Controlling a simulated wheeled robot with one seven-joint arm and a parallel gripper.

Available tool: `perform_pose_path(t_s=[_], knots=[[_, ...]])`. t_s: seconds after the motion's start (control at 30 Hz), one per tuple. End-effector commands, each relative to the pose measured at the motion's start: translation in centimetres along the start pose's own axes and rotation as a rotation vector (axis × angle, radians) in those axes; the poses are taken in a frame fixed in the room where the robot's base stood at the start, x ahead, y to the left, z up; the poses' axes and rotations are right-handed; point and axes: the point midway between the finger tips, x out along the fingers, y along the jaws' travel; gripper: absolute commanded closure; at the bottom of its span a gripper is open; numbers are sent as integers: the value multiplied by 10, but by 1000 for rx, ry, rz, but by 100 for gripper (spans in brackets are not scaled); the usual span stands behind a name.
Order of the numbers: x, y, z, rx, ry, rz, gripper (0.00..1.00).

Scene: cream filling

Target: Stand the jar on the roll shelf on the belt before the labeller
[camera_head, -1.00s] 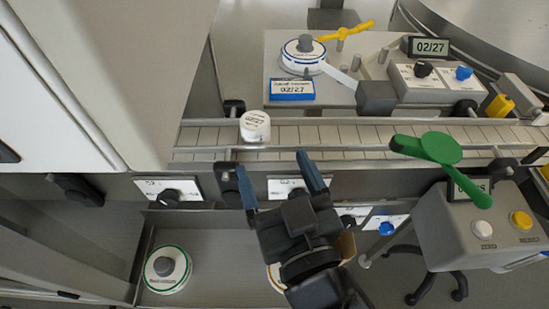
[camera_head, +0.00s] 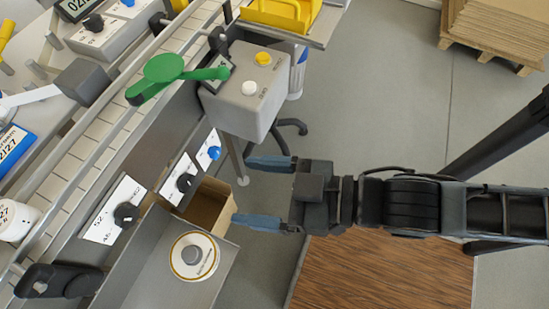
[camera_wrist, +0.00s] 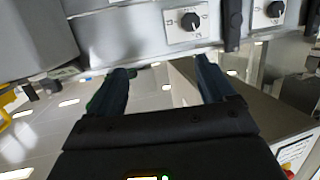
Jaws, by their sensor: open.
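A white jar (camera_head: 17,220) with a date printed on its lid stands upright on the conveyor belt (camera_head: 77,157), at the left edge of the head view. Part of it is cut off. Only part of the labeller (camera_head: 82,85) shows at upper left, beyond the belt. My gripper (camera_head: 262,193) is open and empty, right of the shelf and apart from the jar. Its spread fingers also show in the wrist view (camera_wrist: 162,68).
A grey box with buttons (camera_head: 245,95) and a green paddle (camera_head: 165,68) stand near the belt. An open cardboard box (camera_head: 207,205) is left of my gripper. A yellow tray (camera_head: 280,12) is at the top. Grey floor (camera_head: 390,90) lies clear to the right.

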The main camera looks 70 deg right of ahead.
Motion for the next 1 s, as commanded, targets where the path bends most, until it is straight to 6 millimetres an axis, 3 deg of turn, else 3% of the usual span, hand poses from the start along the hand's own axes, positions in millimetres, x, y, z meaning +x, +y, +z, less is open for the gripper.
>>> perform_pose_path(t_s=[0.1,0.33,0.5,1.0], knots=[[-44,15,3,23,-28,63,17],[-92,30,-3,47,-45,157,17],[-101,33,-6,50,-46,178,17],[-101,33,-6,50,-46,176,17]])
